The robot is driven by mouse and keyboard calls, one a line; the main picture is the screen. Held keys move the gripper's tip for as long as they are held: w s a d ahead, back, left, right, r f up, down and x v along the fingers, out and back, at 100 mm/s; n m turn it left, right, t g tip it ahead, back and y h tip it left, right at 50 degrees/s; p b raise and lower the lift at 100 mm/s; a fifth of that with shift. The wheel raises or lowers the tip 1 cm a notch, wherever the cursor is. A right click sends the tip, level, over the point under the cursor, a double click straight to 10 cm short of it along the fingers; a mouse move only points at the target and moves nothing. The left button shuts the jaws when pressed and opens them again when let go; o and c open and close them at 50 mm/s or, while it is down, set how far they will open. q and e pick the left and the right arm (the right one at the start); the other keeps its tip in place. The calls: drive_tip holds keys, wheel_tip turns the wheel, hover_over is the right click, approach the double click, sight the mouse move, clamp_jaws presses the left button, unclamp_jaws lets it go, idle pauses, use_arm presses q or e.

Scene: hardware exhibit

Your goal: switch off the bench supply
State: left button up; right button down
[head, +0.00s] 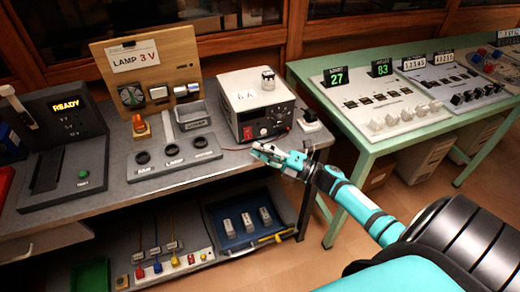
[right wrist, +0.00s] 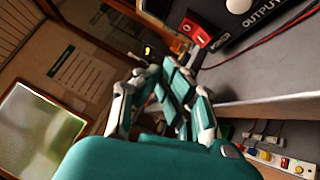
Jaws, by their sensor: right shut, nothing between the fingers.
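The bench supply (head: 250,88) is a white-topped box with a dark front panel, standing on the grey bench. A red switch (head: 247,132) sits at the lower left of its front. In the right wrist view the red switch (right wrist: 196,30) shows at the top, beside a panel marked OUTPUT; its on or off position is too small to tell. My right gripper (head: 257,149) is shut and empty, in front of and just below the supply's front, apart from the switch. Its fingers also show in the right wrist view (right wrist: 165,75). My left gripper is not in view.
A grey block with dark round wells (head: 190,160) lies left of the supply, with a READY unit (head: 72,130) farther left. A red cable (head: 236,149) runs near my right gripper. A green table (head: 365,150) with counter panels stands to the right. A lower shelf holds trays.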

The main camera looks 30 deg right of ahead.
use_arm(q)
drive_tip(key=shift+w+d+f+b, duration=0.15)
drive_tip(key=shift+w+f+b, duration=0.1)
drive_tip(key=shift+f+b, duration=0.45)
use_arm(e)
drive_tip(key=r+v, duration=0.1)
drive_tip(key=v, duration=0.8)
drive_tip(key=shift+d, duration=0.25)
